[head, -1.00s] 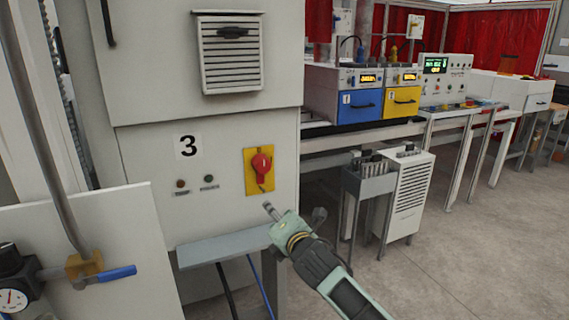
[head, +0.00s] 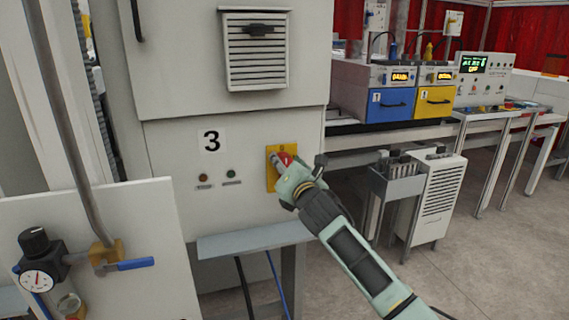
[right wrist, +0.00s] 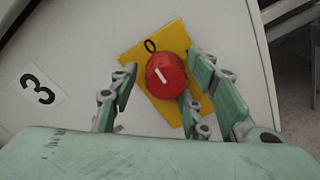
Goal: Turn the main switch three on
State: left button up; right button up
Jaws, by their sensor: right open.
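The main switch is a red round knob (right wrist: 166,75) on a yellow plate (right wrist: 140,54), on the front of the cabinet marked 3 (head: 212,140). In the right wrist view the knob face has a short white line, and a "0" stands on the plate beside it. My right gripper (right wrist: 164,70) is open, with its fingers on both sides of the knob; I cannot tell whether they touch it. My left gripper is not in view.
A small red lamp (head: 203,178) and a green lamp (head: 231,175) sit left of the switch. A grey ledge (head: 255,239) juts out below. A pressure gauge (head: 37,281) and blue-handled valve (head: 135,264) are at lower left.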

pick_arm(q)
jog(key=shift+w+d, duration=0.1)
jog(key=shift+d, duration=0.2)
pick_arm(e)
jog(key=shift+w, duration=0.15)
jog(key=c, duration=1)
